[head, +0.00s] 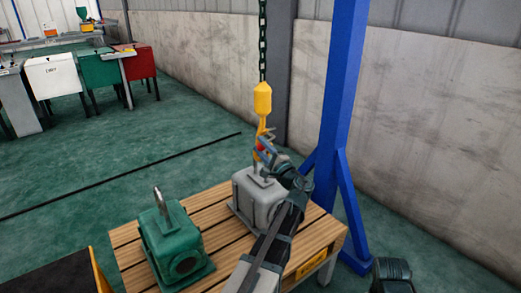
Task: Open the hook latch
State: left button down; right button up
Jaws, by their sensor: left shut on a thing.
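The yellow hoist hook (262,99) hangs on a dark chain above a grey motor-like housing (260,200) on the wooden pallet. A small red part, seemingly the hook latch (260,147), shows at the lower part of the hook. The hook's tip is close to the lifting eye on top of the grey housing; whether they touch is too small to tell. My left gripper (266,151) reaches up from the bottom of the view and is shut at the hook, apparently on the latch. Its fingers partly hide the hook's mouth.
A green housing (170,243) with an upright metal lifting ring stands on the pallet (212,212), left of the grey one. A blue post (340,110) rises just right of the pallet, near the wall. Benches and bins stand far left. Open green floor lies between.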

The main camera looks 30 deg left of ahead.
pick_arm(q)
jog(key=n, duration=0.1)
jog(key=f+n+b, duration=0.1)
jog(key=n, duration=0.1)
jog(key=shift+w+d+f+y, duration=0.1)
jog(key=shift+w+f+y, duration=0.2)
jog(key=shift+w, duration=0.1)
jog(key=shift+w+d+f+n+g+b, duration=0.1)
jog(key=shift+w+f+n+g+b, duration=0.2)
jog(key=shift+n, duration=0.5)
jog(key=shift+d+f+n+g+b, duration=0.1)
jog(key=shift+n+g+b, duration=0.3)
jog(key=shift+n, duration=0.4)
